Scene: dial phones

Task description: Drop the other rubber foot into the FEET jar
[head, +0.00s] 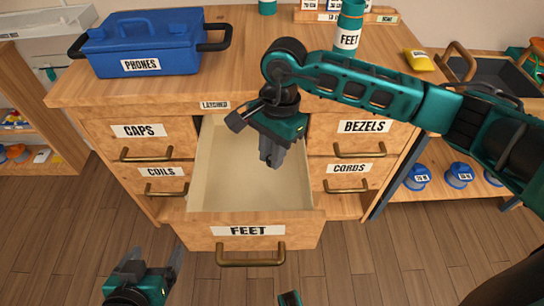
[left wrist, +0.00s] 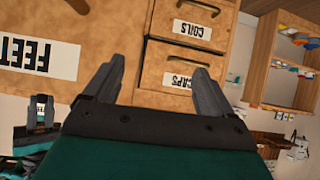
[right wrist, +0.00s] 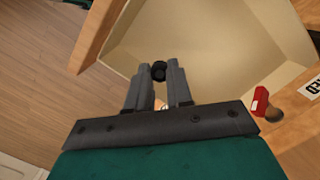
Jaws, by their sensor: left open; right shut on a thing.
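The teal FEET jar (head: 349,40) stands upright on the cabinet top at the back, behind my right arm. The FEET drawer (head: 250,217) is pulled out, and the visible part of its floor is bare. My right gripper (head: 271,162) points down over the open drawer; in the right wrist view, the gripper (right wrist: 159,78) is shut on a small black rubber foot (right wrist: 159,70) at its fingertips. The foot cannot be made out in the head view. My left gripper (head: 150,262) is open and empty, low in front of the cabinet, left of the drawer handle.
A blue PHONES box (head: 150,42) sits on the cabinet top at left, and a yellow pouch (head: 419,60) at right. The CAPS (head: 140,131), COILS, BEZELS (head: 364,127) and CORDS drawers are shut. The front middle of the cabinet top is clear.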

